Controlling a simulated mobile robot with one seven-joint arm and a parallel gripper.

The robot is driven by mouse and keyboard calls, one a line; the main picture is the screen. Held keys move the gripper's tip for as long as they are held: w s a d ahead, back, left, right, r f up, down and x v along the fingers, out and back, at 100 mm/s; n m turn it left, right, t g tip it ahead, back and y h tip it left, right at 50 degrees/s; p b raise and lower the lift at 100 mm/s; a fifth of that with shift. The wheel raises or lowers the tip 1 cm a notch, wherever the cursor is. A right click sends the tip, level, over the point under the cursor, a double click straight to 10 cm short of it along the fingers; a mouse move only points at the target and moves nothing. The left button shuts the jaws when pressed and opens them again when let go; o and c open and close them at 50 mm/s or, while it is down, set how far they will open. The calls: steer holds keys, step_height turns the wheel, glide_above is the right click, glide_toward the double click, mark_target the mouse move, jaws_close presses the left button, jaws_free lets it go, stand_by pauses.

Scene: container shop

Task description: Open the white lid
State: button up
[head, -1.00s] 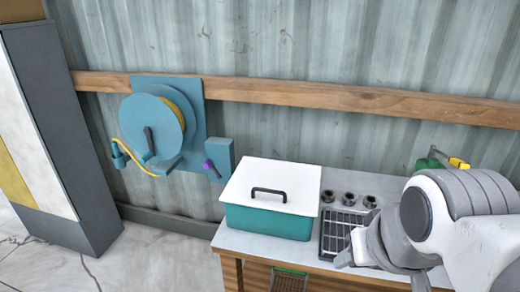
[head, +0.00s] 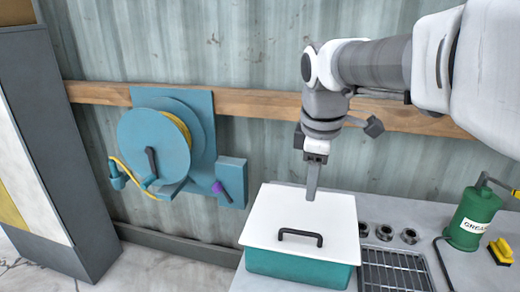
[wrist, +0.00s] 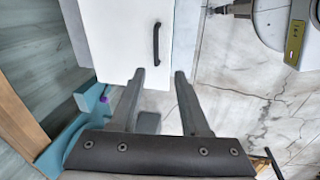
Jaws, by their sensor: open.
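The white lid (head: 270,218) lies flat and closed on a teal box (head: 300,268) on the bench. Its black bar handle (head: 300,237) stands up from its top. My gripper (head: 312,192) points down above the back part of the lid, behind the handle. In the wrist view my gripper (wrist: 160,78) is open and empty, its two fingers apart. The wrist view also shows the lid (wrist: 115,40) and the handle (wrist: 156,42) beyond the fingertips; the fingers look apart from the handle.
Right of the box are several round sockets (head: 387,233), a metal grate (head: 395,272), a green grease can (head: 473,218) and a yellow-topped block (head: 501,250). A teal hose reel (head: 155,145) and a wooden rail (head: 255,103) are on the wall behind.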

steer(key=w, duration=0.1)
steer(key=b, duration=0.3)
glide_toward(302, 234)
steer(key=shift+n, duration=0.4)
steer(key=x, duration=0.7)
steer(key=shift+w+d+f, duration=0.15)
steer(key=shift+w+f, duration=0.1)
steer(key=shift+f, duration=0.05)
jaws_close()
stand_by(0.4)
